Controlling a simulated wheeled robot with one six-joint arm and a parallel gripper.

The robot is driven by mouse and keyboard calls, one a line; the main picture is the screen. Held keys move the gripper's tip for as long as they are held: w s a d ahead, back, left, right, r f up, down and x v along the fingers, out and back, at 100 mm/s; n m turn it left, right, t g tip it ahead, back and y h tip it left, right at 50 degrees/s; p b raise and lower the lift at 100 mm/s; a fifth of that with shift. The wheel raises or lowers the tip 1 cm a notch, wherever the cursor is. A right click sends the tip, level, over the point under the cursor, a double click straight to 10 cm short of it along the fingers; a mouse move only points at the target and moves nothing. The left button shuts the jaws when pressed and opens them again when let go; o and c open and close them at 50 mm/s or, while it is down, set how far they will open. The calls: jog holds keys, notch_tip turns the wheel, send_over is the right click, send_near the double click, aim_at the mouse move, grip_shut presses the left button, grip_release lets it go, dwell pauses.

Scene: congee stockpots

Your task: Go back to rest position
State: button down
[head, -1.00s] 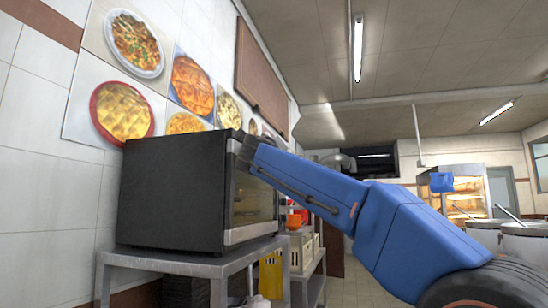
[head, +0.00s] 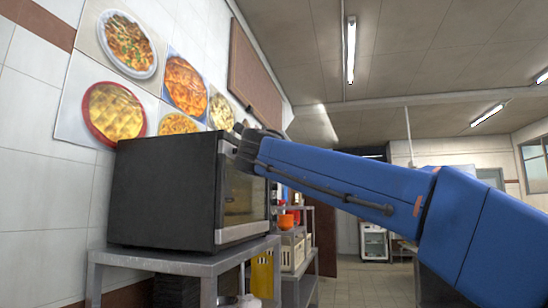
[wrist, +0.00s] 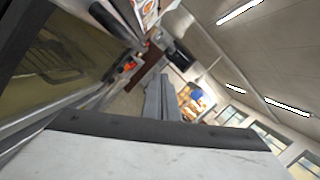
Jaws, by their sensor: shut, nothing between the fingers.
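My gripper (wrist: 163,95) shows in the wrist view as two grey fingers close together, beyond the pale grey housing at the bottom. It is shut and empty, pointing out into the room with nothing touching its tips. In the head view my blue arm reaches from the lower right towards the dark oven, and the gripper itself cannot be seen there.
A black oven (head: 165,190) stands on a steel table (head: 175,262) at the left; it also fills the left of the wrist view (wrist: 50,65). Behind are a shelf with crates (head: 292,252) and a glass-door fridge (head: 374,242). Food pictures hang on the wall.

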jog(key=shift+s, duration=0.4)
jog(key=shift+f, duration=0.1)
jog(key=s+d+f+m+g, duration=0.3)
jog(key=s+d+f+m, duration=0.2)
jog(key=d+f+m, duration=0.45)
jog(key=s+d+f+m+g, duration=0.35)
jog(key=d+f, duration=0.25)
jog(key=f, duration=0.7)
jog(key=s+d+f+m+g, duration=0.2)
jog(key=s+d+f+m, duration=0.3)
jog(key=d+f+m, duration=0.45)
jog(key=s+f+m+g+y, duration=0.1)
jog(key=s+f+m+g, duration=0.2)
jog(key=s+f+m, duration=0.6)
jog(key=s+f+m+g+y, duration=0.2)
jog(key=s+f+m, duration=0.8)
jog(key=s+f, duration=0.7)
notch_tip(320, 180, down, 9)
jog(key=shift+s+d+r+g+y, duration=0.1)
jog(key=shift+s+d+g+y, duration=0.15)
jog(key=shift+g, duration=0.5)
jog(key=c, duration=2.5)
grip_release()
